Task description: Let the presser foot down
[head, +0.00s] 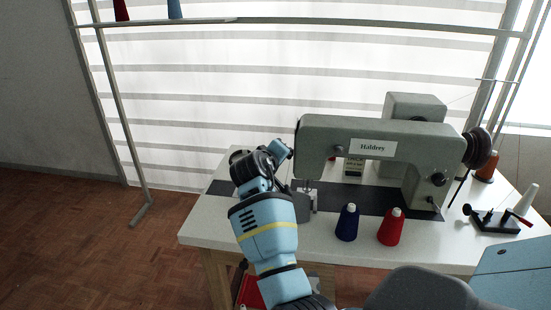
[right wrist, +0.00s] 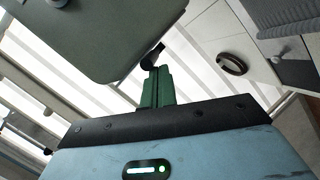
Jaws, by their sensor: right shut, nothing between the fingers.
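The grey-green sewing machine (head: 375,140) stands on the white table, and its head end (right wrist: 85,30) fills the upper left of the right wrist view. A short black lever with a rounded end (right wrist: 152,57) sticks out from that head, probably the presser foot lever. My right gripper (right wrist: 157,72) has its green fingers shut and empty, with the tips right at the lever's end; I cannot tell whether they touch. In the head view the right gripper (head: 288,152) is at the machine's left end. The presser foot area (head: 306,186) is small and its height is unclear. My left gripper is not in view.
A blue cone (head: 347,223) and a red cone (head: 391,228) of thread stand in front of the machine on the white table (head: 320,243). A small black stand (head: 492,221) is at the right. A dark ring (right wrist: 232,64) lies on the table near the left end.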

